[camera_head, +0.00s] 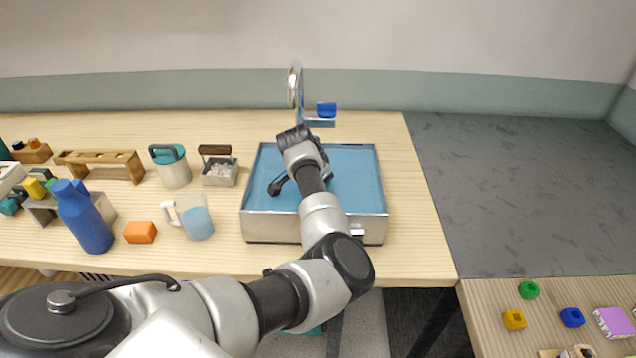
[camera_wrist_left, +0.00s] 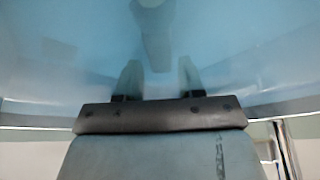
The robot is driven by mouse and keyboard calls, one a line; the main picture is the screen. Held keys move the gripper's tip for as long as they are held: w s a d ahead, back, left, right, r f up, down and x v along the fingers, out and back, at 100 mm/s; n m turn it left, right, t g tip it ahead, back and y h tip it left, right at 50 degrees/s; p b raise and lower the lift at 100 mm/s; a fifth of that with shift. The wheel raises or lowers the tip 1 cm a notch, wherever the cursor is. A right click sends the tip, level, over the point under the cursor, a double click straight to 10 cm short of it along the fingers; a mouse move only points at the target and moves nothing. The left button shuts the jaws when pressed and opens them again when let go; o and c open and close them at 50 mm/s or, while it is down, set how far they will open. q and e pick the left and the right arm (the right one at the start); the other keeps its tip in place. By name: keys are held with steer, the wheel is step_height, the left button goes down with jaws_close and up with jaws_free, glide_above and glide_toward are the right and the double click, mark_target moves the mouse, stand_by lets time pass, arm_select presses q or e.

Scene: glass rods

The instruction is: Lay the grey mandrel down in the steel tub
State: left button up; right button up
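The steel tub (camera_head: 270,228) stands at the middle of the wooden table and has a blue interior. My left arm reaches over its front wall, and the hand is down inside it, largely hidden by my own arm in the head view. In the left wrist view my left gripper (camera_wrist_left: 159,78) has its fingers apart, with a clear gap between the tips. A blurred grey-blue shape (camera_wrist_left: 156,40) shows beyond them; I cannot tell whether it is the mandrel, a shadow or a reflection. No mandrel can be clearly made out. My right gripper is out of view.
A tap (camera_head: 296,88) stands behind the tub. To its left are a metal caddy (camera_head: 219,176), a teal-lidded canister (camera_head: 172,168), a jug (camera_head: 196,220), an orange block (camera_head: 140,232), a blue bottle (camera_head: 84,218) and a wooden rack (camera_head: 104,160). The dark grey counter (camera_head: 530,190) is bare.

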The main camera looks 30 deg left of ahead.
arm_select(q)
steer(key=o, duration=0.3)
